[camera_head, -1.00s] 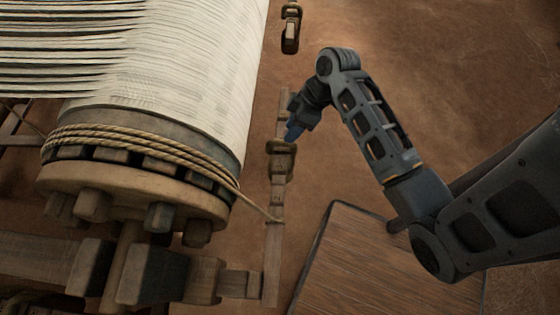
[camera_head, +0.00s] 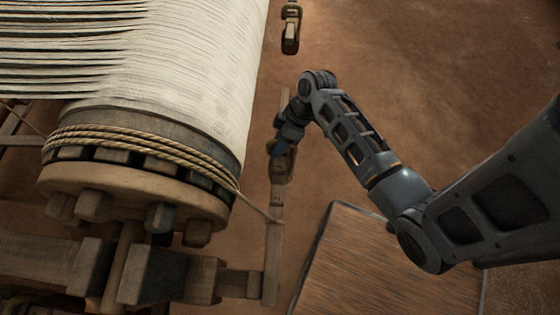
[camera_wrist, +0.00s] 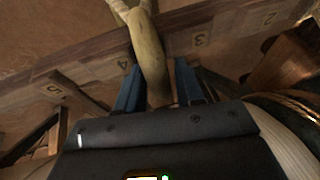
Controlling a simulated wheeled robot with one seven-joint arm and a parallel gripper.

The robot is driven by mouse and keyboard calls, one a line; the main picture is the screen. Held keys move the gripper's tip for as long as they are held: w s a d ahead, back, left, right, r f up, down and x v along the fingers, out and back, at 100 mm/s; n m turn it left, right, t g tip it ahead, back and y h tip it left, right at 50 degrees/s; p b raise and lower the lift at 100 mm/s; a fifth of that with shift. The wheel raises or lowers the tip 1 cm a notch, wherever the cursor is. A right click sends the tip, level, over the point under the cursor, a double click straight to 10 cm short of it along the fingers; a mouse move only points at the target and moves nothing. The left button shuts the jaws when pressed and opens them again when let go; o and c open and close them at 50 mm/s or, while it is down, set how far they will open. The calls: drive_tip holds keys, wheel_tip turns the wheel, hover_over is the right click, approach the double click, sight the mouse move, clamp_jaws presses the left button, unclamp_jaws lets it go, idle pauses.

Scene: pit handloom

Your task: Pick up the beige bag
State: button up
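In the wrist view, a narrow beige-olive thing (camera_wrist: 150,58), which I take to be the beige bag, lies across a numbered wooden rail (camera_wrist: 92,60). Its far end splits into two strands, and its near end runs down between my blue fingers. My gripper (camera_wrist: 158,68) is open around it, with a visible gap at the right finger. The near end is hidden behind the gripper body. In the head view, my gripper (camera_head: 284,138) is low at the rail (camera_head: 273,245), right of the loom roller. It largely covers a brownish thing there.
The cloth roller (camera_head: 135,190), wound with rope, stands close left of my gripper. A similar brown thing (camera_head: 290,35) is farther up. A wooden board (camera_head: 385,270) lies below my arm. The earthen floor to the right is clear.

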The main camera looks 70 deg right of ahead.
drive_tip(key=shift+c, duration=0.5)
clamp_jaws()
drive_tip(key=shift+r, duration=0.1)
idle(0.8)
